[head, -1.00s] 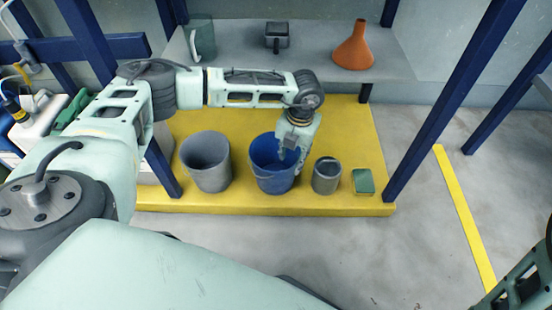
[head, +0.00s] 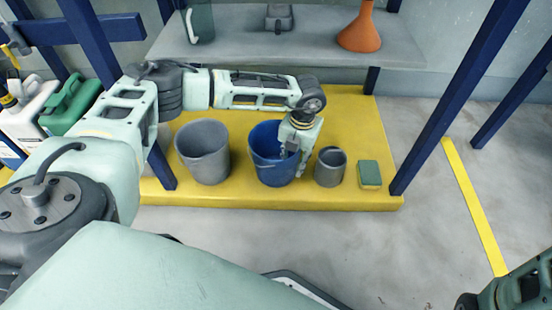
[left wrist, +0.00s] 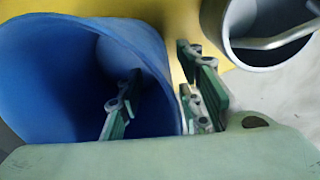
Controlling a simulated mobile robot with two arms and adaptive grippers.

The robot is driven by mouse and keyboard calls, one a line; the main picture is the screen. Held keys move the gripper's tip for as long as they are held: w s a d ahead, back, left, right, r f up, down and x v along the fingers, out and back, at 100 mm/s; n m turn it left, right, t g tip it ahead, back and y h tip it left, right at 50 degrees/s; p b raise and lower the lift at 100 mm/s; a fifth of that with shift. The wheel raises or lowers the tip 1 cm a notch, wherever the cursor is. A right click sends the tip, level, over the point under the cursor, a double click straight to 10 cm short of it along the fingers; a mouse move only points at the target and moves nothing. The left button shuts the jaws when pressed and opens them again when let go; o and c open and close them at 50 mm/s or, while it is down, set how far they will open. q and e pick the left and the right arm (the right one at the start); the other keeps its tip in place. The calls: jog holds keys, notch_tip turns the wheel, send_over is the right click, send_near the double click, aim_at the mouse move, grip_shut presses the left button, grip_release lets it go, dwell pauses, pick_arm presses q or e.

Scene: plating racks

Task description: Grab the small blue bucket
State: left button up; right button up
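The blue bucket (head: 268,170) stands upright on the yellow platform, between a larger grey bucket (head: 203,155) and a small metal pail (head: 330,167). My left gripper (head: 293,170) points down at the blue bucket's right side. In the left wrist view the blue bucket (left wrist: 60,75) fills the left. There my left gripper (left wrist: 160,100) is open across the rim, with one finger inside the bucket and the other outside. A gap shows between the inner finger and the wall. Part of my right arm shows at the head view's lower right corner; its fingers cannot be seen.
A green and yellow sponge (head: 369,174) lies right of the metal pail, which also shows in the left wrist view (left wrist: 255,40). A grey shelf (head: 330,50) above holds an orange funnel (head: 359,32). Blue posts (head: 455,100) flank the yellow platform (head: 230,197).

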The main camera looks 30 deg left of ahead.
pick_arm(q)
jog(key=shift+c, duration=0.5)
grip_shut()
jog(key=shift+r, duration=0.2)
